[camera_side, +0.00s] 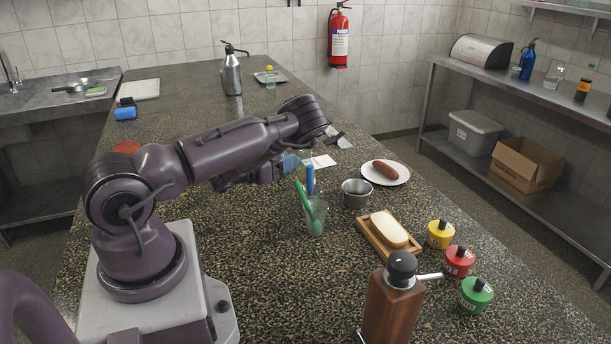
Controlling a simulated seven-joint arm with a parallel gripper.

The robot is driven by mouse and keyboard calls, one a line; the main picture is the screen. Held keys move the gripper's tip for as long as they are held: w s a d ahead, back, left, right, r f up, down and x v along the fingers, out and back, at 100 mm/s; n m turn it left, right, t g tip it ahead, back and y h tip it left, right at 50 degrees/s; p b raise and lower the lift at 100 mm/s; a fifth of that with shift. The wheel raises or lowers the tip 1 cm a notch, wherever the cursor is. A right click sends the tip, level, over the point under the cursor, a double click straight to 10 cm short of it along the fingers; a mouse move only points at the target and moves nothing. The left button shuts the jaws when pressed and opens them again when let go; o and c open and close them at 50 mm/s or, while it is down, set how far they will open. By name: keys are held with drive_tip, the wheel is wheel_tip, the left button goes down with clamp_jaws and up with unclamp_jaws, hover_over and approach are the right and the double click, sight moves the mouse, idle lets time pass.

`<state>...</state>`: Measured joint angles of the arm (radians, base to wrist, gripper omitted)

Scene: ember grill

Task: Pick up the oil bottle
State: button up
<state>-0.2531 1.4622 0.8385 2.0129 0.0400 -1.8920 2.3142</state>
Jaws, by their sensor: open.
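I cannot single out the oil bottle with certainty. A silver metal bottle with a dark, bent spout (232,74) stands upright at the far end of the counter and is the closest match. My gripper (338,139) is small in this view, beyond the dark wrist of my arm over the middle of the counter. It is open and well apart from the metal bottle. Part of a bluish, see-through thing (289,162) shows just under my arm; the arm hides much of it.
A glass with green and blue utensils (315,216), a metal pot (356,193), a plate with a sausage (386,173), bread on a board (388,229), a brown grinder (392,305) and yellow, red and green jars (459,262) crowd the right.

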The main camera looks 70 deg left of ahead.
approach(298, 175)
drive_tip(key=x, duration=0.4)
drive_tip(key=shift+w+a, duration=0.2)
drive_tip(key=shift+w, duration=0.1)
drive_tip(key=shift+w+a+f, duration=0.1)
drive_tip(key=shift+w+f, duration=0.1)
drive_tip(key=shift+w, duration=0.1)
drive_tip(key=shift+x, duration=3.5)
drive_tip(key=c, duration=0.8)
drive_tip(key=shift+r, duration=0.15)
